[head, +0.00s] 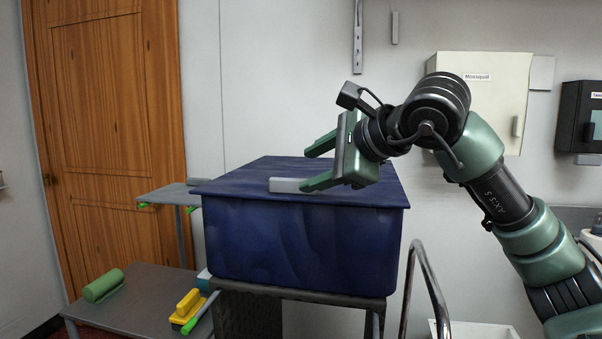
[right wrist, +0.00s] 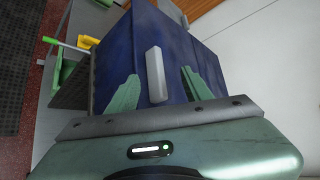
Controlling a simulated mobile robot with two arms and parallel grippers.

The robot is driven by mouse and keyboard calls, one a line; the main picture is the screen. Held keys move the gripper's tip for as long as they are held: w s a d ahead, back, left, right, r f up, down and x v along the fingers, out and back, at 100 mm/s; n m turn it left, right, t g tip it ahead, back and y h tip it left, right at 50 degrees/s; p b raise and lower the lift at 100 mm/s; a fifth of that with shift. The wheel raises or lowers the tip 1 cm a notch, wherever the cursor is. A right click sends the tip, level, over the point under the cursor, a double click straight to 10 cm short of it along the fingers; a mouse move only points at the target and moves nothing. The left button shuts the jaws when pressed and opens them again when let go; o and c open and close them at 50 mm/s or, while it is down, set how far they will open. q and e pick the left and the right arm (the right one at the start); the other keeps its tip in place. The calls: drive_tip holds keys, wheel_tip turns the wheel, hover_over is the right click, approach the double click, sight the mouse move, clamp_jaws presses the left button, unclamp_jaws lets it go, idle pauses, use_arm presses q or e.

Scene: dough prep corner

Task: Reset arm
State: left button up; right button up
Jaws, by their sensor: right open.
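My right gripper (head: 303,170) is in the head view above the dark blue lid (head: 235,180) of a large blue bin (head: 300,240). Its two green fingers are spread apart with nothing gripped. A light grey handle (head: 286,185) on the lid shows by the tip of the nearer finger. In the right wrist view the open fingers (right wrist: 160,73) have the grey handle (right wrist: 155,72) between them in the picture, with a gap on each side. I cannot tell how far above the lid the fingers are. My left gripper is not in view.
The bin stands on a dark stand. At left, a low grey table (head: 135,300) holds a green roll-shaped item (head: 102,285) and a yellow item (head: 187,306). A grey shelf (head: 168,194) stands left of the bin. A white wall cabinet (head: 490,95) hangs behind my right arm.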

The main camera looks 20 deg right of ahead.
drive_tip(key=shift+v, duration=0.95)
